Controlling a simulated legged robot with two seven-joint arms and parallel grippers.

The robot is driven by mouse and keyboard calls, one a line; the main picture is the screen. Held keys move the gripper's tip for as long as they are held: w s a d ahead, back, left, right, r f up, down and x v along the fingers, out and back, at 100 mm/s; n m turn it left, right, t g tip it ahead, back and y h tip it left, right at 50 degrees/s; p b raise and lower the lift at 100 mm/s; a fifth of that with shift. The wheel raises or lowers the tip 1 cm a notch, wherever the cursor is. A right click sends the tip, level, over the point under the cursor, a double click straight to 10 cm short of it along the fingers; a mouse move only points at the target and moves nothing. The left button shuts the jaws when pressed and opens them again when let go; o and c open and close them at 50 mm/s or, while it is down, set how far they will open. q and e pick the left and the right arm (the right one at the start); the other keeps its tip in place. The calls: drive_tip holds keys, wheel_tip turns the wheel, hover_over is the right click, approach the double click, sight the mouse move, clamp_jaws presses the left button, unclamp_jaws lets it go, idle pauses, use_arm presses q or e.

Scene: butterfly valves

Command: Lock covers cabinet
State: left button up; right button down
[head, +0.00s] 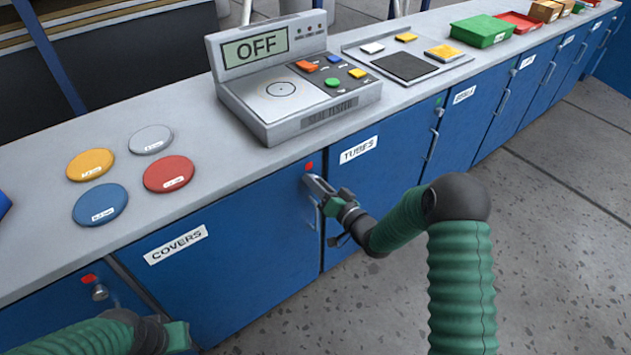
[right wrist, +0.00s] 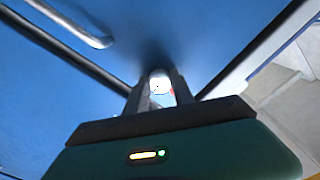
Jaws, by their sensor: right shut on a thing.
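The covers cabinet (head: 250,240) is a blue door labelled COVERS, and it looks closed. A red indicator (head: 309,166) shows at its upper right corner. My right gripper (head: 312,184) is at the door's upper right, just below that indicator. In the head view the fingers hide the knob. My left gripper (head: 178,337) is low at the left, in front of the lower door; its fingers cannot be made out.
A neighbouring cabinet at the lower left has its own knob (head: 100,292) and red indicator (head: 89,279). The TUBES cabinet (head: 350,165) is to the right. Coloured discs (head: 90,164) and a tester reading OFF (head: 290,85) stand on the grey counter. The floor at right is clear.

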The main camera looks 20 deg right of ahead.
drive_tip(key=shift+w+d+r, duration=0.1)
drive_tip(key=shift+d+r, duration=0.1)
drive_tip(key=shift+r, duration=0.05)
drive_tip(key=c, duration=1.2)
unclamp_jaws()
drive_tip(key=shift+c, duration=0.2)
drive_tip(key=shift+o, duration=0.8)
drive_tip(key=shift+f, duration=0.2)
drive_tip(key=p+v, duration=0.2)
drive_tip(key=v, duration=1.5)
drive_tip(key=shift+w+f, duration=0.1)
